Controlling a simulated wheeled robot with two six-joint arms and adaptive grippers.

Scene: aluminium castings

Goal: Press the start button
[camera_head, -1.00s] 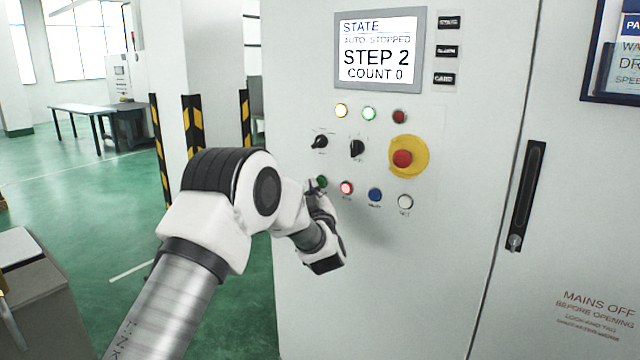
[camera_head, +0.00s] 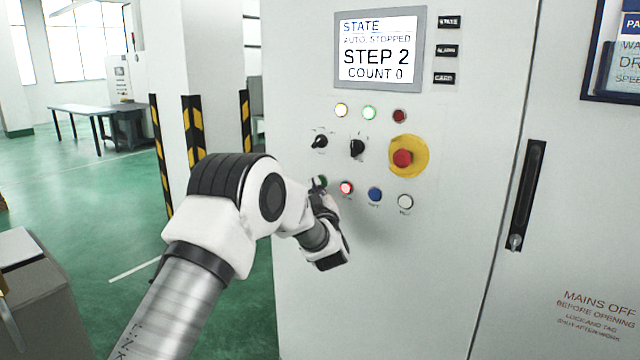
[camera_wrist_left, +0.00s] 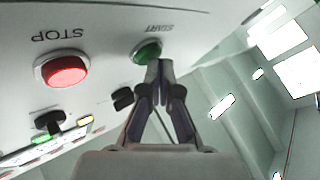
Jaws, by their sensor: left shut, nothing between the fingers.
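The green start button (camera_head: 321,181) is at the left end of the lower button row on the grey cabinet. In the left wrist view the green button (camera_wrist_left: 147,50) sits under the upside-down word START. My left gripper (camera_wrist_left: 158,66) is shut and empty, its fingertips right at the lower edge of the green button; I cannot tell whether they touch it. In the head view my left gripper (camera_head: 318,188) partly covers the button. The screen (camera_head: 378,49) reads AUTO STOPPED, STEP 2, COUNT 0. My right gripper is not in view.
The lit red stop button (camera_head: 346,188) is just right of the start button, then a blue (camera_head: 375,194) and a white button (camera_head: 405,201). A red emergency stop (camera_head: 402,158) on yellow and two black selector knobs (camera_head: 357,148) are above.

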